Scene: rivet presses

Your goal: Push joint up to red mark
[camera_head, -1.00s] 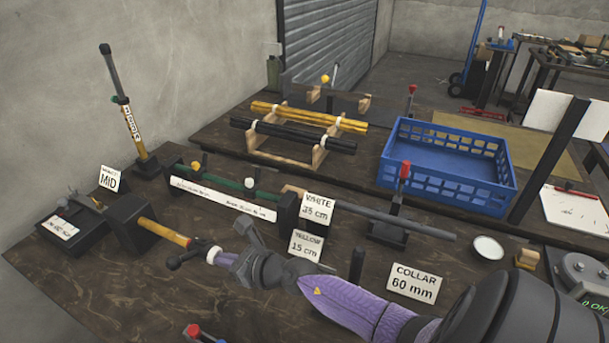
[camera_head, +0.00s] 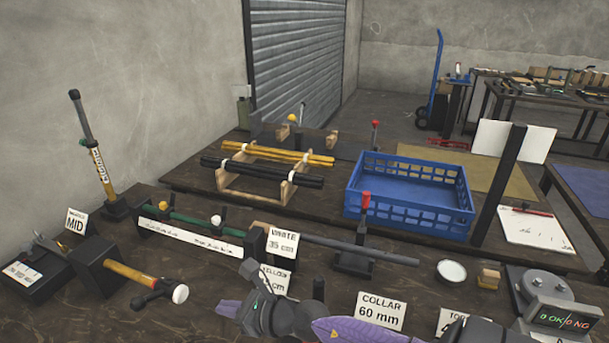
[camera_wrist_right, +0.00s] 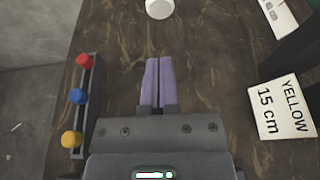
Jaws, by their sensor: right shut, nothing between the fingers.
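A yellow tube (camera_head: 128,273) sticks out of a black block (camera_head: 97,277) at the lower left. A black tee joint (camera_head: 154,290) with a white round end (camera_head: 180,293) sits on its near end. The white end also shows at the top of the right wrist view (camera_wrist_right: 159,9). My right gripper (camera_head: 228,309) is shut and empty, with purple fingers (camera_wrist_right: 158,82) pointing at the white end. A clear gap lies between them. I cannot make out a red mark on the tube. My left gripper is not in view.
Signs read MID (camera_head: 75,222), WHITE 35 cm (camera_head: 283,243) and COLLAR 60 mm (camera_head: 380,310). A rail with red, blue and yellow knobs (camera_wrist_right: 78,96) lies left of my fingers. A YELLOW 15 cm sign (camera_wrist_right: 283,107) is at the right. A blue crate (camera_head: 410,206) stands behind.

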